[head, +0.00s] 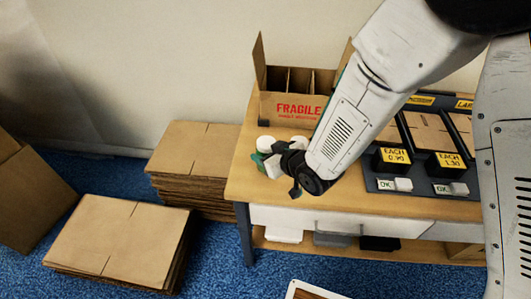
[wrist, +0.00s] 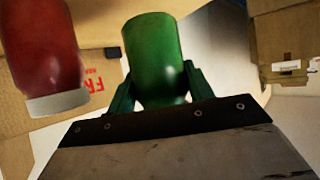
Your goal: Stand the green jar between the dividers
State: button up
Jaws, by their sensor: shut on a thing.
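The green jar (wrist: 150,45) is between the fingers of my gripper (wrist: 160,92) in the wrist view, and the gripper is shut on it. In the head view a bit of green (head: 259,157) shows beside my dark gripper (head: 283,162), largely hidden by it and by white round shapes. The gripper is in front of the open carton marked FRAGILE (head: 270,106), near the table's left end. Upright dividers (head: 300,80) split the carton inside; its right side is hidden by my arm. The jar is outside the carton.
A red jar with a white lid (wrist: 45,50) is close on the left in the wrist view. The table (head: 245,180) carries price displays (head: 392,157) at right. Flat carton stacks (head: 120,235) lie on the blue floor at left.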

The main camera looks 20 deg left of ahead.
jog(key=shift+w+a, duration=0.2)
jog(key=shift+a, duration=0.05)
jog(key=shift+f, duration=0.2)
jog(key=shift+w+d+f, duration=0.1)
jog(key=shift+w+f, duration=0.1)
jog(key=shift+f, duration=1.35)
jog(key=shift+f, duration=0.15)
jog(key=o, duration=1.1)
